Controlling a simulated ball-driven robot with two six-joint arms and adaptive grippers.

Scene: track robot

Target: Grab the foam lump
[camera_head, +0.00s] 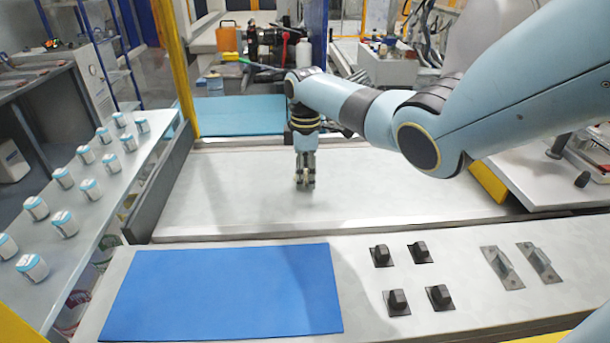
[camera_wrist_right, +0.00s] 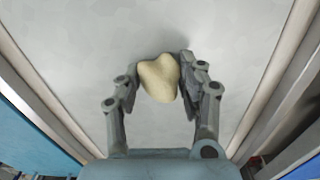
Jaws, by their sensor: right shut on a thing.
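The foam lump (camera_wrist_right: 159,78) is pale yellow and irregular, and shows in the right wrist view between the two fingers. My right gripper (camera_wrist_right: 158,82) is shut on it, with a finger pad against each side. In the head view my right gripper (camera_head: 305,184) points down at the light grey track surface (camera_head: 230,190). The lump is hidden there by the fingers. I cannot tell whether the lump touches the surface. My left gripper is not in view.
A blue mat (camera_head: 225,292) lies on the near ledge, with black knobs (camera_head: 397,301) and metal brackets (camera_head: 502,267) to its right. Several white jars (camera_head: 62,224) stand on a shelf at the left. The track surface around the gripper is clear.

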